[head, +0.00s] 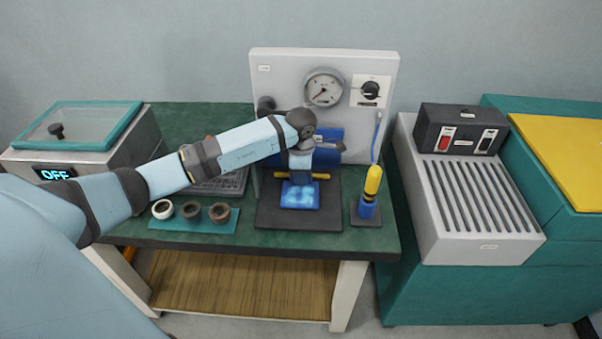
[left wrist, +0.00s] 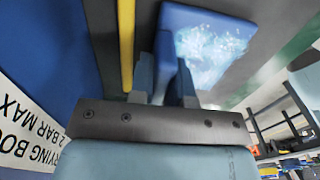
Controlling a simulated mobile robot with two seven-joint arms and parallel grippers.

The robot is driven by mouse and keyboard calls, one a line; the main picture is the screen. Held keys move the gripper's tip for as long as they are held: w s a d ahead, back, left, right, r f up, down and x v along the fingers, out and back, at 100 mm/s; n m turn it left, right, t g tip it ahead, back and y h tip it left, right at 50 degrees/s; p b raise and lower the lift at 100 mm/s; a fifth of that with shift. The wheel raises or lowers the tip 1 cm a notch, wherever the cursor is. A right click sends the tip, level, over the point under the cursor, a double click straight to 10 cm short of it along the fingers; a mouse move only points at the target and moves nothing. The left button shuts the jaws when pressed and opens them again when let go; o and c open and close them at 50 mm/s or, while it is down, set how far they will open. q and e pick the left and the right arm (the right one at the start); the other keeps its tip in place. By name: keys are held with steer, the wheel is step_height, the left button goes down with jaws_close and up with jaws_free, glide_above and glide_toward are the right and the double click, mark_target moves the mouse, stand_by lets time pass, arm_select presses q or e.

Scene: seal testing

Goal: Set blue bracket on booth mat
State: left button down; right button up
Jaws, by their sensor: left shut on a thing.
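The blue bracket (head: 300,196), with a pale, glossy wet-looking patch on its face, is over the front middle of the dark booth mat (head: 269,214). My left gripper (head: 301,170) points down at its back edge and is shut on it. In the left wrist view the bracket (left wrist: 205,45) shows large, its upright blue part between the two fingers (left wrist: 164,75). I cannot tell whether its underside touches the mat. My right gripper is not in view.
A yellow bar (head: 322,176) runs just behind the bracket. A yellow-and-blue tool (head: 371,185) stands right of the mat. Several ring parts sit on a teal strip (head: 172,226) at left. The gauge panel (head: 278,67) rises behind. A grey slatted unit (head: 480,196) is at right.

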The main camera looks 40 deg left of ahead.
arm_select(q)
steer(key=shift+r, duration=0.1)
steer(key=c, duration=1.1)
jaws_free()
steer(key=shift+o, duration=0.5)
steer(key=shift+r+p, duration=0.45)
steer(key=shift+r, duration=0.15)
steer(key=shift+r+p, duration=1.3)
steer(key=shift+r, duration=1.1)
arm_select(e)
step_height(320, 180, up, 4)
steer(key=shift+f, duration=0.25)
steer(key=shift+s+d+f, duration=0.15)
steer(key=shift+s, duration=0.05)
